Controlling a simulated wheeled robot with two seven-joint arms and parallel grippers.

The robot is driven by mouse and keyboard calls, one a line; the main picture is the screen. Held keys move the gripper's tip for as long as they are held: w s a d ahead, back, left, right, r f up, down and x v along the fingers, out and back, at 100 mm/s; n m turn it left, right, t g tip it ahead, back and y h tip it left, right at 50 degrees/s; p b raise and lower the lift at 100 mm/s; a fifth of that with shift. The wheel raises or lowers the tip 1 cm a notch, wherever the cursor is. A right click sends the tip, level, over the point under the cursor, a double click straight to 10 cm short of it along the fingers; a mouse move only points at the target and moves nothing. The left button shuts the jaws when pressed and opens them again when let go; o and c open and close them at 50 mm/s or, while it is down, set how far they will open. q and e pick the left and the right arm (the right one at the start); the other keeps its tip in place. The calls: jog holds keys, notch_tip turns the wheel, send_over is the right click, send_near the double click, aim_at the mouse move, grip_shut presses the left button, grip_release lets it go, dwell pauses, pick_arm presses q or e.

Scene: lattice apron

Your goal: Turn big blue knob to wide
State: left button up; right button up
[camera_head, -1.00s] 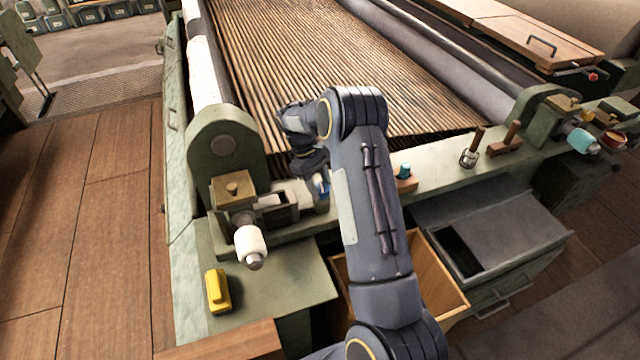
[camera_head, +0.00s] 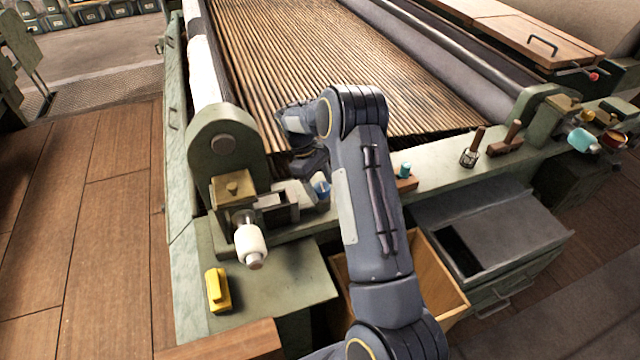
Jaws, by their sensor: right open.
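The blue knob (camera_head: 321,187) shows as a small blue and white piece on the front of the green machine, just left of my right forearm. Its pointer and any markings are too small to read. My right gripper (camera_head: 309,164) is just above and behind the knob, its fingers pointing down toward the machine's front rail. It is open and looks apart from the knob. The arm's wrist hides part of the gripper, and the forearm covers the area right of the knob. My left gripper is out of view.
A white-handled crank (camera_head: 250,243) sticks out at the front left, above a yellow block (camera_head: 217,290) on a green shelf. A small teal-topped piece (camera_head: 404,171) and wooden-handled tools (camera_head: 506,140) stand along the rail.

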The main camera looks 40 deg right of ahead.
jog(key=v, duration=0.7)
jog(key=shift+r, duration=0.4)
jog(key=shift+w, duration=0.1)
